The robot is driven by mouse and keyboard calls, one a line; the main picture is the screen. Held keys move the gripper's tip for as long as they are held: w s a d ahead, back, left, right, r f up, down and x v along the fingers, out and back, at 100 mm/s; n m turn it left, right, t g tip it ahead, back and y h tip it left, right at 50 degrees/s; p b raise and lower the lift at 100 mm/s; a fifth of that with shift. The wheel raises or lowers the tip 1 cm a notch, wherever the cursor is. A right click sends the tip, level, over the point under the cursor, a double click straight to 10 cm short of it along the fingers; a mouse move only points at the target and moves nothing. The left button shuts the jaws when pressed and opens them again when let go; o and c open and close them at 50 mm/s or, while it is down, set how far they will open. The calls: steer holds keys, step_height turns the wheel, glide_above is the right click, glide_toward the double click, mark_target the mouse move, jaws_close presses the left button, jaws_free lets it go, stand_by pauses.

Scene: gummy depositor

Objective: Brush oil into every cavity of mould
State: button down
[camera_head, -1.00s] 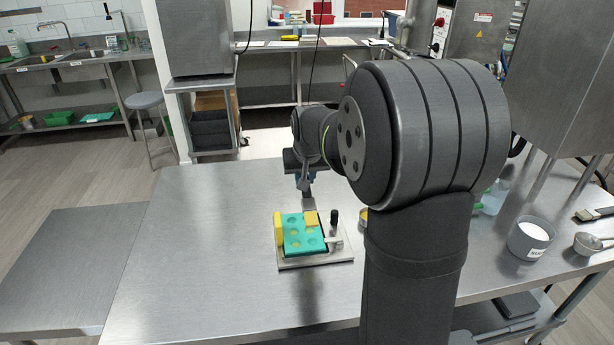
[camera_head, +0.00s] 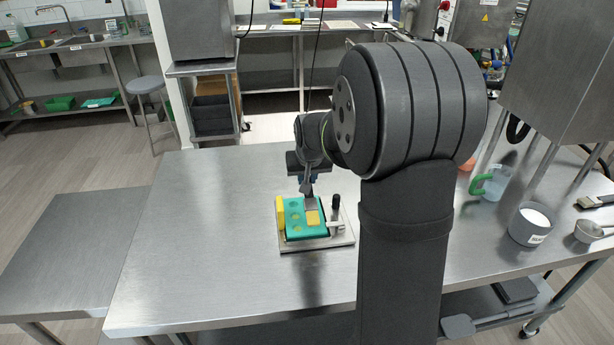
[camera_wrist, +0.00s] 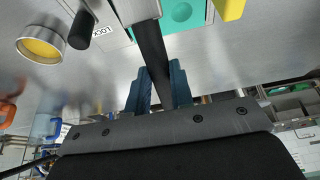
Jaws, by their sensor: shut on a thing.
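The teal mould (camera_head: 295,227) sits in a metal fixture plate (camera_head: 330,243) on the steel table. A yellow block stands at its left side (camera_head: 281,213). Round cavities show in the mould's left part; the brush covers others. My gripper (camera_wrist: 158,88) is shut on the brush's dark handle (camera_wrist: 152,55). The brush's yellowish bristle end (camera_head: 313,217) is over the mould's right-hand cavities; I cannot tell whether it touches. In the wrist view, part of the mould (camera_wrist: 183,20) shows with one cavity, and the bristles are out of frame.
A black-knobbed clamp (camera_head: 335,205) stands at the fixture's right. A round dish of yellow liquid (camera_wrist: 41,46) lies beside it. A white-filled cup (camera_head: 529,225), a green-handled jug (camera_head: 492,183) and a metal scoop (camera_head: 590,231) are at the right. The table's left is clear.

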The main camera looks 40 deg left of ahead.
steer(key=shift+f, duration=0.8)
steer(key=shift+w+a, duration=0.1)
stand_by(0.3)
steer(key=shift+w+a+r, duration=0.1)
steer(key=shift+w+a, duration=0.2)
steer(key=shift+w+a, duration=0.1)
steer(key=shift+w+a, duration=0.3)
steer(key=shift+w+a, duration=0.1)
steer(key=shift+w, duration=0.05)
steer(key=shift+w+a, duration=0.7)
steer(key=shift+a, duration=0.05)
steer(key=shift+w+a, duration=0.1)
